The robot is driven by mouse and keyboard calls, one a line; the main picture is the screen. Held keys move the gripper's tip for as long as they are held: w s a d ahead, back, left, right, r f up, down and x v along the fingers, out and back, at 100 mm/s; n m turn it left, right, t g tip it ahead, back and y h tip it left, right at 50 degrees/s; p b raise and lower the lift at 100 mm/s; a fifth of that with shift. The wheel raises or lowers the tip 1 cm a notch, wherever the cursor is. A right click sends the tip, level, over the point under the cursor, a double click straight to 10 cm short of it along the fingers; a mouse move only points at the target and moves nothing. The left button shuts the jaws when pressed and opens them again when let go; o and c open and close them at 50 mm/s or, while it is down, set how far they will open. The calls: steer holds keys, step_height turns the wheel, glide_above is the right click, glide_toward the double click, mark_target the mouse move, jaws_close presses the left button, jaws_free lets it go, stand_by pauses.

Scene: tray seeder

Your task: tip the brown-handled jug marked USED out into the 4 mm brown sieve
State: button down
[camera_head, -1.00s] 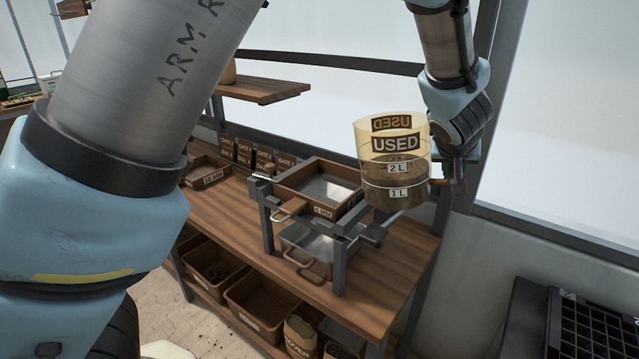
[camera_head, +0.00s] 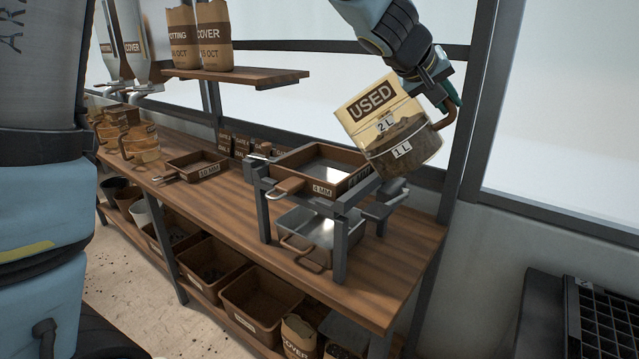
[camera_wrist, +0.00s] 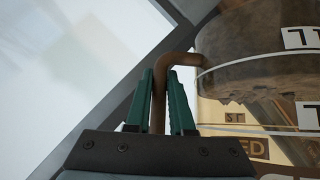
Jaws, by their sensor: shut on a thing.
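The clear jug marked USED (camera_head: 382,112) hangs above and to the right of the sieve, tilted with its mouth toward the upper left. Dark brown material lies in its lower part, around the 1 L mark. My gripper (camera_wrist: 166,105) is shut on its brown handle (camera_wrist: 161,78); the jug's side also shows in the wrist view (camera_wrist: 245,80). The brown sieve marked 4 MM (camera_head: 285,165) sits on top of a grey frame. Its mesh looks bare where I see it. No material is seen falling.
A metal pan (camera_head: 285,222) sits in the frame (camera_head: 341,250) below the sieve. A 10 MM sieve (camera_head: 170,170) and several brown-handled jugs (camera_head: 142,150) stand further left on the bench (camera_head: 225,205). A shelf (camera_head: 265,80) and a black tray (camera_head: 590,305) are nearby.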

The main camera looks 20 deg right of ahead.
steer(key=shift+w+a+f+b, duration=0.25)
steer(key=shift+w+a+b, duration=0.1)
steer(key=shift+b, duration=0.35)
steer(key=shift+w+a+n+h+b, duration=0.15)
steer(key=shift+w+n+h+b, duration=0.15)
steer(key=shift+b, duration=0.2)
steer(key=shift+g+b, duration=0.4)
steer(key=shift+b, duration=0.1)
steer(key=shift+w+a+r+n+h+b, duration=0.3)
steer(key=shift+w+a+r+h, duration=0.1)
steer(key=shift+r, duration=0.15)
steer(key=shift+r+g, duration=0.25)
steer(key=shift+g, duration=0.05)
steer(key=shift+w+a+r+n+g+h+b, duration=0.35)
steer(key=shift+w+a+n+h+b, duration=0.25)
steer(key=shift+w+a+h, duration=0.2)
steer(key=shift+w+a+f+b, duration=0.2)
steer(key=shift+w+b, duration=0.1)
steer(key=shift+b, duration=0.7)
steer(key=w+a+n+h+b, duration=0.1)
steer(key=b, duration=0.2)
steer(key=shift+r, duration=0.1)
steer(key=shift+w+a+r, duration=0.25)
steer(key=shift+w+r, duration=0.05)
steer(key=shift+w, duration=0.05)
steer(key=w+a+r+n+h+b, duration=0.6)
steer(key=w+a+b, duration=0.5)
steer(key=w, duration=0.1)
steer(key=shift+r, duration=0.25)
